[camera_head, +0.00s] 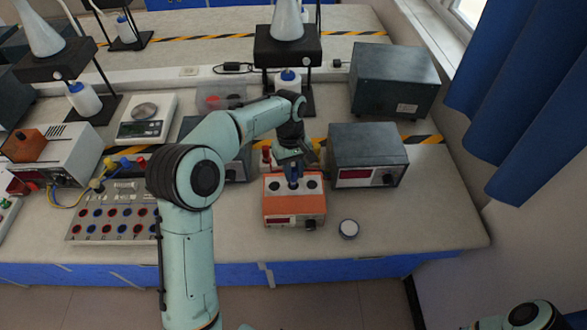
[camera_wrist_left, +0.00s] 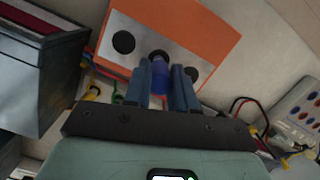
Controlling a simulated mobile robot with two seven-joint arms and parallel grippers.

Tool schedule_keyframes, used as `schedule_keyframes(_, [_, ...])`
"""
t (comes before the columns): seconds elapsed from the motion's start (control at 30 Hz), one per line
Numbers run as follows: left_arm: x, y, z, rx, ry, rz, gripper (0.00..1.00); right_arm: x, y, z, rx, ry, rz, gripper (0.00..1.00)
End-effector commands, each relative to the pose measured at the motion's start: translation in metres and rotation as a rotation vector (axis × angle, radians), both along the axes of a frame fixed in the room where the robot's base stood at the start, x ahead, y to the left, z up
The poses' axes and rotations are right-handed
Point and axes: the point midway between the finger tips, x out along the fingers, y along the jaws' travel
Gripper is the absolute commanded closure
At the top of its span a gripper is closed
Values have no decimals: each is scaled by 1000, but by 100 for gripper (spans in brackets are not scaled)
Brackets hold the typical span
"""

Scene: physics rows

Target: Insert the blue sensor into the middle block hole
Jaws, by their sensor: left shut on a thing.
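The block is an orange box (camera_head: 296,207) with a grey top on the bench, with a row of dark round holes. In the left wrist view the block (camera_wrist_left: 200,30) shows three holes, the middle one partly behind the sensor. My left gripper (camera_head: 291,162) is above the block, shut on the blue sensor (camera_head: 293,180). In the left wrist view the blue sensor (camera_wrist_left: 160,80) is between the two fingers, its end overlapping the middle hole. I cannot tell whether it is above the hole or inside it. My right gripper is out of view.
A grey box with a red display (camera_head: 367,157) stands close right of the block.

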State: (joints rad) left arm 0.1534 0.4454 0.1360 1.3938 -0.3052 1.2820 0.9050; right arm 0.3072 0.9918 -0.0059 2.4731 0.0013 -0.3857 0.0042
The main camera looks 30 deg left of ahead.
Motion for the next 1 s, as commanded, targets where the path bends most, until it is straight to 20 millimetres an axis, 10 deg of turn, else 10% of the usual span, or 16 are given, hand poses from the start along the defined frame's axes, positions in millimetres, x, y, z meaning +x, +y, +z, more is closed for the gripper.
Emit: schedule_keyframes(1.0, [0, 0, -19, 0, 0, 0, 100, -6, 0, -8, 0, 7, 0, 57])
